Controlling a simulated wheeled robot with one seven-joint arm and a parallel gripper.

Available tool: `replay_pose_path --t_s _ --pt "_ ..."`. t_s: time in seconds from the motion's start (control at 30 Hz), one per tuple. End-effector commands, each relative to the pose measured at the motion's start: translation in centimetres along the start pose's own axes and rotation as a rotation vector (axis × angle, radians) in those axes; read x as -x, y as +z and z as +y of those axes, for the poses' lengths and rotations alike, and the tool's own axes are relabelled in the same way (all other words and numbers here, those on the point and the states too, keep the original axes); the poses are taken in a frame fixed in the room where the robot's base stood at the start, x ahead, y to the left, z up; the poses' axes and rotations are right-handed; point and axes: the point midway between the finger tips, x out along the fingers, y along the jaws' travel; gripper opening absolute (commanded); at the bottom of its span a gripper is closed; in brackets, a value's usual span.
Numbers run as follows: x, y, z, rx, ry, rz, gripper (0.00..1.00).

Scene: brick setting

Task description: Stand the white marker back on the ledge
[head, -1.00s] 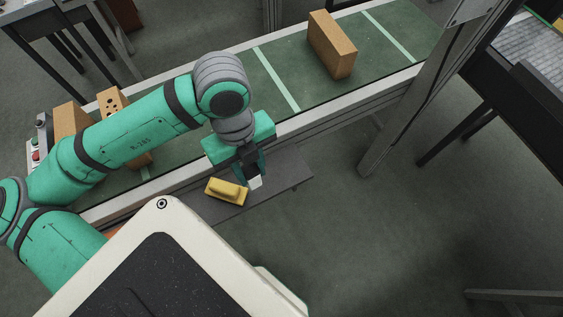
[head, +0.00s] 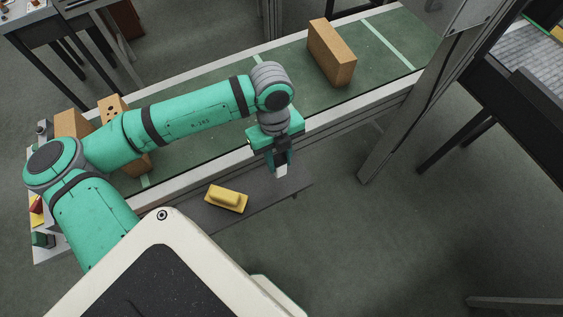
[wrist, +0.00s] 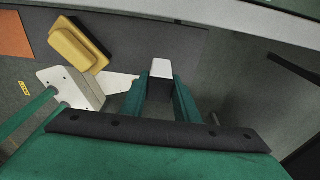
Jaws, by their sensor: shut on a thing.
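The white marker (head: 281,171) is a small pale block shape between the fingertips of my gripper (head: 278,163). In the wrist view its white top (wrist: 161,68) shows between the two green fingers (wrist: 160,88), and its lower part is dark. My gripper is shut on it. The dark grey ledge (head: 240,212) runs along the near side of the conveyor. The marker shows over the ledge's right part, near its right end. Whether its bottom touches the ledge I cannot tell. In the wrist view the ledge (wrist: 130,35) spreads out behind the marker.
A yellow block with a raised top (head: 226,199) lies on the ledge left of my gripper. The green conveyor belt (head: 210,140) carries brown bricks, one at the right (head: 332,55). A grey post (head: 390,125) stands right of the ledge. Open floor lies in front.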

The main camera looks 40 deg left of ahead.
Motion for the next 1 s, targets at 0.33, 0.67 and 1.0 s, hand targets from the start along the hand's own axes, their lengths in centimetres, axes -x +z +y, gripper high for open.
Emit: replay_pose_path --t_s 0.33,0.67,1.0 --pt "-2.4 0.9 -1.1 0.002 0.0 0.001 0.14" --pt "-4.4 1.1 -1.1 0.001 -0.001 -0.001 0.14" --pt "-4.7 1.2 -1.1 0.001 -0.001 -0.001 0.47"
